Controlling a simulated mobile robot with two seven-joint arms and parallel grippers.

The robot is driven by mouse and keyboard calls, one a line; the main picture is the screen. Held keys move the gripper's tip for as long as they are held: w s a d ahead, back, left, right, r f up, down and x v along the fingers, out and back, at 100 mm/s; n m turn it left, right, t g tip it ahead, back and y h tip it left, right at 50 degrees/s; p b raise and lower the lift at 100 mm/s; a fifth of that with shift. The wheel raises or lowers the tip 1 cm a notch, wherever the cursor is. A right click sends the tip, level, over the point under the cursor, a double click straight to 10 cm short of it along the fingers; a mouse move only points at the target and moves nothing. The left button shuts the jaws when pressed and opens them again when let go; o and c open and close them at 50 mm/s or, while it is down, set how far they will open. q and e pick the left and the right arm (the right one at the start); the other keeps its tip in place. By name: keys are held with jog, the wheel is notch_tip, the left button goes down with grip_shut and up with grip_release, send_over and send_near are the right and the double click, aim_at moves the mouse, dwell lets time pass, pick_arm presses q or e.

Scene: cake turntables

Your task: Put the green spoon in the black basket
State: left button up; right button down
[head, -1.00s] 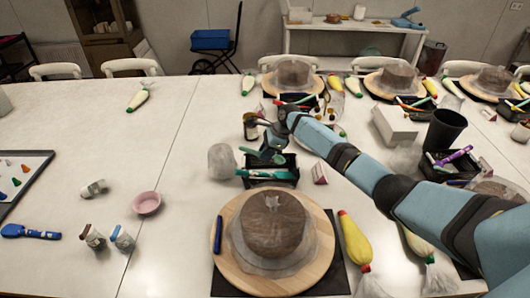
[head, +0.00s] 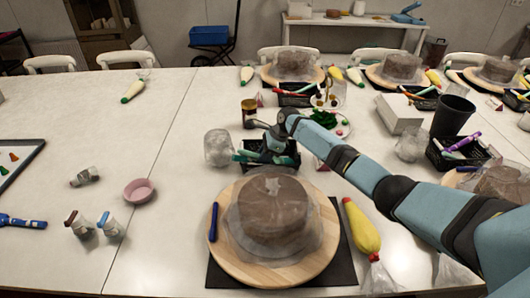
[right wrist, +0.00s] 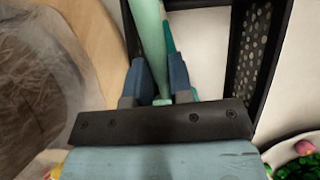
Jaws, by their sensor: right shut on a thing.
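The green spoon (right wrist: 150,35) is pale green and lies between the two fingers of my right gripper (right wrist: 157,80) in the right wrist view. The gripper (head: 274,148) is shut on it and is low at the black basket (right wrist: 275,70), over its opening. In the head view, the gripper and arm cover much of the basket and spoon. A darker teal-green tool (right wrist: 169,38) shows beside the spoon inside the basket. I cannot tell whether the spoon touches the basket floor. My left gripper is not in view.
A wrapped brown cake (head: 272,205) on a wooden turntable (head: 230,262) stands in front of the basket. A clear plastic bag (head: 218,148) sits left of it and a jar (head: 249,112) behind. A pink bowl (head: 139,191) is farther left, with bare table around it.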

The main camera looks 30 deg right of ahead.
jog(key=shift+s+f, duration=0.35)
jog(key=shift+f, duration=0.45)
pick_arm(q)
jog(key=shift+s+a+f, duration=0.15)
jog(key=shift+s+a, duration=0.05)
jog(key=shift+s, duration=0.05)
pick_arm(e)
jog(key=shift+s+f, duration=0.15)
jog(key=shift+f, duration=0.1)
jog(key=c, duration=0.9)
grip_release()
jog(key=shift+a, duration=0.1)
jog(key=shift+c, duration=0.2)
jog(key=shift+w+f, duration=0.3)
jog(key=shift+f, duration=0.15)
jog(key=shift+w, duration=0.15)
jog(key=shift+r, duration=0.4)
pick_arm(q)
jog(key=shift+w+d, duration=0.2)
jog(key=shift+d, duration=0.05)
